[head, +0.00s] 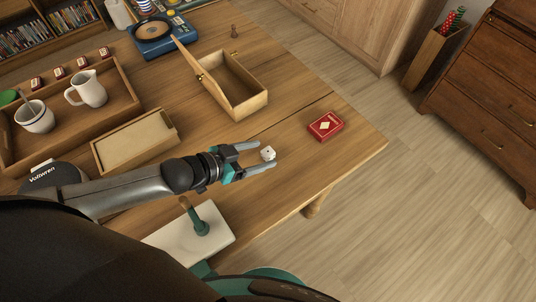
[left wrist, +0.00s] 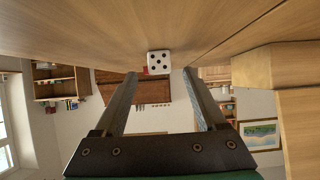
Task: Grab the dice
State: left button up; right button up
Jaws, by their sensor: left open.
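A small white die (head: 268,153) with dark pips rests on the wooden table (head: 300,172) near its right edge. It also shows in the left wrist view (left wrist: 159,62), with a several-pip face toward the camera. My left gripper (head: 265,155) is open and low over the table. The die lies at the mouth of its fingers, around the fingertips, with visible room on the sides. In the left wrist view the two fingertips (left wrist: 160,74) stand apart on either side of the die. My right gripper is not in view.
A red card box (head: 325,126) lies to the right of the die. An open wooden box (head: 236,88) stands behind, and a shallow wooden box (head: 135,146) left. A white board with a green-handled piece (head: 205,235) is in front. A tray (head: 126,110) holds a jug and cup.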

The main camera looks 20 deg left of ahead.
pick_arm(q)
jog(key=shift+x, duration=1)
jog(key=shift+a, duration=0.1)
grip_shut()
